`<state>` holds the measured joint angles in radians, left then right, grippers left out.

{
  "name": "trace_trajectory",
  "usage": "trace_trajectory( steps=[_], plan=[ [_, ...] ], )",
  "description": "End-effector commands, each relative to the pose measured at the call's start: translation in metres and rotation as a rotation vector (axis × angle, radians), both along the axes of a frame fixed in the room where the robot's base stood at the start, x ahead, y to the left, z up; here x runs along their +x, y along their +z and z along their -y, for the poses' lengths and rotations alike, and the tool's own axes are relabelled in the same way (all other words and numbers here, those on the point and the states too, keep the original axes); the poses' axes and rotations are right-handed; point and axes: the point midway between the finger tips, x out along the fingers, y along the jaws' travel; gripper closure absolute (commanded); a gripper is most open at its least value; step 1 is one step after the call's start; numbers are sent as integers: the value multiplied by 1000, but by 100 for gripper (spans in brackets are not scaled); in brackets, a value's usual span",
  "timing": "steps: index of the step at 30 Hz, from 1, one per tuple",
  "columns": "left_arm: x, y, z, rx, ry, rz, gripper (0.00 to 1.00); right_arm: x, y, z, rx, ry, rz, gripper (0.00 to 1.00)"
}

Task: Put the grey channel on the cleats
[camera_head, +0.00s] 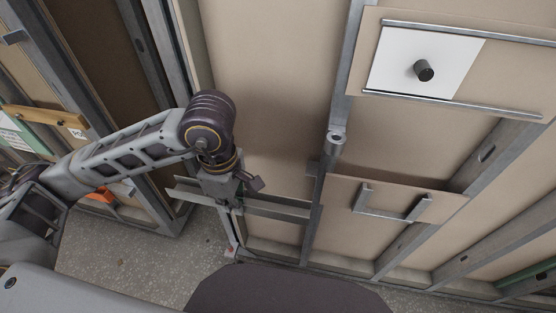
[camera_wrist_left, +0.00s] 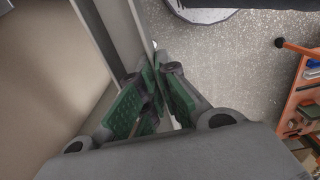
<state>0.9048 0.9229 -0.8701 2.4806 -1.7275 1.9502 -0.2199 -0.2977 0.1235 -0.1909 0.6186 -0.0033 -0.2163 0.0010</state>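My left gripper (camera_head: 240,192) is at the lower middle of the head view, in front of the wall frame. A long grey channel (camera_head: 280,210) runs sideways below it, with its left end out over the floor. In the left wrist view the green-padded fingers (camera_wrist_left: 152,105) stand on both sides of the thin grey channel (camera_wrist_left: 131,32) and appear closed on it. Two upright grey brackets joined by a bar (camera_head: 388,213) are on a tan board to the right; I cannot tell whether these are the cleats. My right gripper is not in view.
A white plate with a black knob (camera_head: 424,70) is between two rails at the upper right. A grey stud (camera_head: 318,195) with a round grey piece (camera_head: 336,139) stands right of the gripper. An orange shelf (camera_wrist_left: 300,100) is beyond the speckled floor.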

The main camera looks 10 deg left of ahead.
Motion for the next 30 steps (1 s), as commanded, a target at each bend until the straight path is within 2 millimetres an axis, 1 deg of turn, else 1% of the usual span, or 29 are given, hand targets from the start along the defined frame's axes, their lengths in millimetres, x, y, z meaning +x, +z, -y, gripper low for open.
trace_trajectory(
  steps=[3,7,13,16,19,23,26,30],
  plan=[
    [0,0,0,0,0,1,100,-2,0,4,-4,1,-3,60],
    [0,0,0,0,0,1,100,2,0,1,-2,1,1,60],
    [2,1,0,0,0,1,100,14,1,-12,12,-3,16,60],
    [7,1,0,-1,2,0,100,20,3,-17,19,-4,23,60],
    [17,2,1,-1,2,1,100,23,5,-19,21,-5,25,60],
    [34,2,2,-1,2,0,100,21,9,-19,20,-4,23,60],
    [48,2,2,-1,2,1,100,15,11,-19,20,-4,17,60],
    [66,2,3,-1,2,0,100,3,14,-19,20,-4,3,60]
  ],
)
